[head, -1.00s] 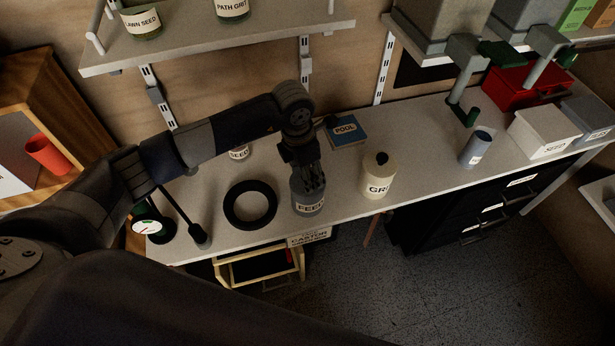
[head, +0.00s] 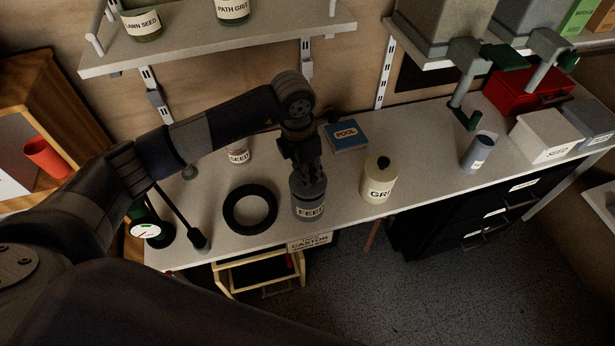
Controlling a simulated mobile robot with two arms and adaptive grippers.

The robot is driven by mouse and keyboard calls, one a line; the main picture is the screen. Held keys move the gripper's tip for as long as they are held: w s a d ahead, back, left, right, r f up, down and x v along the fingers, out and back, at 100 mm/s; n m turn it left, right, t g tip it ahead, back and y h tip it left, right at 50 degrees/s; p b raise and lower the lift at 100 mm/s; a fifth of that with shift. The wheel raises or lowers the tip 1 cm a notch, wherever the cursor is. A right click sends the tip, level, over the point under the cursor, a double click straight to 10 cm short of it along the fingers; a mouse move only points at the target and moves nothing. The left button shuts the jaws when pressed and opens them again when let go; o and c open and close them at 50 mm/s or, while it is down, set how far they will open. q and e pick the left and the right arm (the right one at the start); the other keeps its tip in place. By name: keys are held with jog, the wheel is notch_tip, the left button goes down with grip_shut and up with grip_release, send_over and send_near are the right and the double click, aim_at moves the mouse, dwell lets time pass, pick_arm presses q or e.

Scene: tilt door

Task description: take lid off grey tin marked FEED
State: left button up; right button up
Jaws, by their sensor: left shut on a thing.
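The grey tin marked FEED (head: 309,211) stands upright on the bench near its front edge, in the middle of the head view. My left gripper (head: 308,178) comes down over it from above, fingers at the top of the tin. It is shut on the lid (head: 298,186), which my fingers partly cover. I cannot tell whether there is a gap between lid and tin. My right gripper is not in view.
A cream GRIT-like tin (head: 380,182) stands to the right, a black ring (head: 250,226) lies to the left. A blue POOL box (head: 345,135) and a SEED jar (head: 238,154) are behind.

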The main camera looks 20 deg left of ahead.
pick_arm(q)
jog(key=s+d+r+b, duration=0.3)
jog(key=s+d+b, duration=0.1)
jog(key=s+d, duration=0.75)
jog(key=s+a+r+m+g, duration=0.1)
jog(key=a+m, duration=0.6)
jog(key=m, duration=0.6)
jog(key=s+a+r+m+g+y, duration=0.1)
jog(key=a+r+m, duration=0.1)
jog(key=a+m, duration=0.6)
jog(key=m, duration=0.6)
jog(key=shift+s+a+r, duration=0.15)
jog(key=shift+a+r, duration=0.05)
jog(key=shift+r, duration=0.05)
jog(key=shift+d, duration=0.1)
